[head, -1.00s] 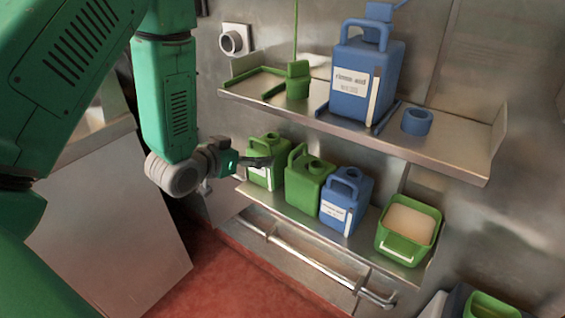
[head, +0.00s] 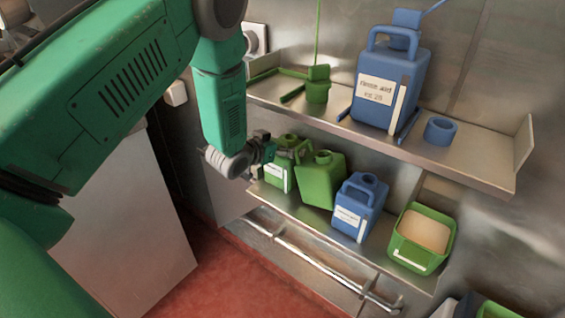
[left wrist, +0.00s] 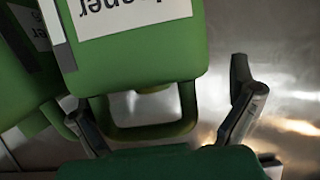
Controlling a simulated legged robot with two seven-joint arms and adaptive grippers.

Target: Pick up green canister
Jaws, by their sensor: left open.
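Two green canisters stand on the lower shelf in the head view: a labelled one (head: 278,176) at the left end and another (head: 318,186) beside it, which looks slightly tilted. My left gripper (head: 283,150) is at the top of the left-end canister and partly hides it. In the left wrist view a green canister (left wrist: 135,55) with a white label fills the top, its loop handle (left wrist: 150,133) reaching between the open fingers of my left gripper (left wrist: 165,118). Part of another green canister (left wrist: 25,75) shows at left. My right gripper is not in view.
A blue canister (head: 355,212) and an open green container (head: 408,265) with pale contents stand to the right on the lower shelf. The upper shelf (head: 450,157) overhangs, holding a large blue canister (head: 375,90). A metal rail (head: 310,262) runs below.

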